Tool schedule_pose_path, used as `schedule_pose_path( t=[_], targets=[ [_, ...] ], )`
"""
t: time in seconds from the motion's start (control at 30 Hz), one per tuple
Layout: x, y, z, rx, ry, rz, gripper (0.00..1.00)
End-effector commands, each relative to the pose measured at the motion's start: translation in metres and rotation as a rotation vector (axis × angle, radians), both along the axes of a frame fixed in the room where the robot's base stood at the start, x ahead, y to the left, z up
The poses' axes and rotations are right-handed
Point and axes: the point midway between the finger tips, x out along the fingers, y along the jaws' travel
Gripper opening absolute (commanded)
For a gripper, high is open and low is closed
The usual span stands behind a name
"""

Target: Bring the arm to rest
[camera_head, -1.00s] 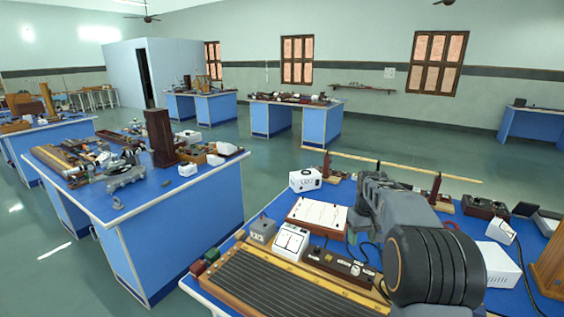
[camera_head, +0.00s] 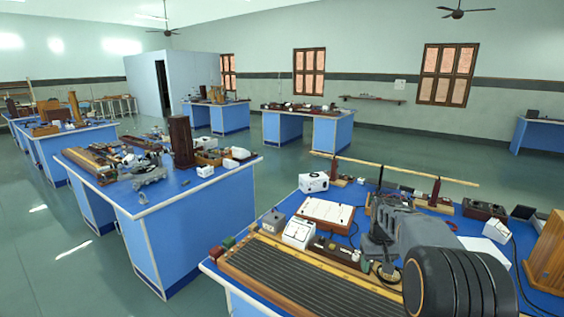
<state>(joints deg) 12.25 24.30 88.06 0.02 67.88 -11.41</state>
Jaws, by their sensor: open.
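My arm reaches in from the lower right in the head view, over the nearest blue bench (camera_head: 290,208). Its thick black joint is closest to the camera, and a grey link runs forward from it. My gripper (camera_head: 376,248) is at the far end of the arm, low over the bench among the apparatus. It is open, with nothing seen held. Its fingertips are dark and partly hidden by the arm, so their distance from the bench top cannot be told.
On this bench are a long ribbed board (camera_head: 300,282), a white meter (camera_head: 299,232), a white box (camera_head: 314,182), a paper-topped board (camera_head: 326,213) and a long rod (camera_head: 395,169) on stands. A wooden box (camera_head: 547,255) stands right. Floor (camera_head: 270,180) is open between benches.

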Motion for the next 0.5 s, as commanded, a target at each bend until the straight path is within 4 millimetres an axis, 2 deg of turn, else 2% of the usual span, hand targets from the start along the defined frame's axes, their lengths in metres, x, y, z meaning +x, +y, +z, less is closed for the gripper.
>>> schedule_pose_path(
  t=[0.27, 0.37, 0.5],
  targets=[
    [-0.046, 0.020, 0.000, -0.004, -0.020, -0.051, 0.55],
    [-0.070, 0.032, 0.004, -0.006, -0.042, -0.064, 0.55],
    [-0.114, 0.052, 0.012, -0.010, -0.090, -0.075, 0.55]
  ],
)
